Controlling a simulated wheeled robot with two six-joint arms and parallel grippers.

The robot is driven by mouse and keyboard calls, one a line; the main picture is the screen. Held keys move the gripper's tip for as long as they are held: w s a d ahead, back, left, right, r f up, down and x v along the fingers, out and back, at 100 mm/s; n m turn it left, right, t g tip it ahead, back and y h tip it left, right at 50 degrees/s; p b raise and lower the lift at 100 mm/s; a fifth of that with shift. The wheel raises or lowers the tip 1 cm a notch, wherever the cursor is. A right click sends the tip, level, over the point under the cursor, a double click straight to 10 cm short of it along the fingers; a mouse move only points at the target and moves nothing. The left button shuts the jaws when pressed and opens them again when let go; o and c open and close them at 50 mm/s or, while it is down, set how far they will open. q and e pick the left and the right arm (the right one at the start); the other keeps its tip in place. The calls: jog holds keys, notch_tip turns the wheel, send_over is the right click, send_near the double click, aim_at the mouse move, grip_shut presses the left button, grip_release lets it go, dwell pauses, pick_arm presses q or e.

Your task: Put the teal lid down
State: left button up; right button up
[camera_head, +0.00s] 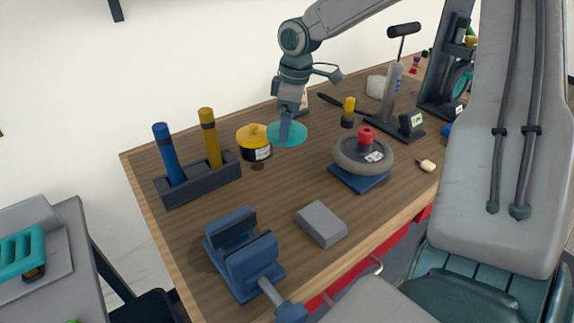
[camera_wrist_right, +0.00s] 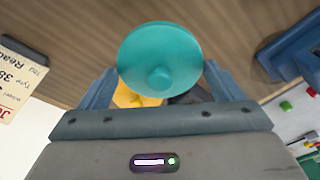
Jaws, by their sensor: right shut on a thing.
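The teal lid (camera_head: 294,134) is a round disc held in the air over the workbench, just right of the yellow tub. My right gripper (camera_head: 289,122) is shut on it, reaching down from the top of the head view. In the right wrist view the lid (camera_wrist_right: 160,62) faces the camera with a small round knob at its middle, between the fingers of my right gripper (camera_wrist_right: 158,82). The lid covers much of what lies behind it there. My left gripper shows in neither view.
The yellow tub (camera_head: 253,142) stands close left of the lid. A rack (camera_head: 205,181) holds blue and yellow tubes. A blue vise (camera_head: 238,252), a grey block (camera_head: 321,224) and a wheel (camera_head: 352,158) on a blue pad stand nearer. Bare wood lies between rack, block and wheel.

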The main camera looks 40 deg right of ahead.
jog(key=s+a+n, duration=0.1)
jog(key=n, duration=0.1)
jog(key=s+a+n, duration=0.1)
jog(key=n, duration=0.1)
jog(key=s+a+f+n+b, duration=0.1)
jog(key=n, duration=0.1)
jog(key=shift+s+a+f+y, duration=0.1)
jog(key=shift+s+a+y, duration=0.1)
jog(key=shift+y, duration=0.1)
jog(key=n, duration=0.1)
send_over(286, 182)
jog(key=shift+g, duration=0.3)
jog(key=f, duration=0.6)
jog(key=shift+s+d, duration=0.1)
jog(key=shift+d, duration=0.15)
notch_tip(286, 182, down, 4)
jog(key=shift+s+r, duration=0.1)
jog(key=shift+r, duration=0.15)
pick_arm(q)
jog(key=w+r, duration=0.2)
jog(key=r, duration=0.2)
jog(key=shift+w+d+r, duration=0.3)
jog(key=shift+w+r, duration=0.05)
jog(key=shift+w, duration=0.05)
pick_arm(e)
jog(key=shift+f, duration=0.35)
jog(key=shift+f, duration=0.1)
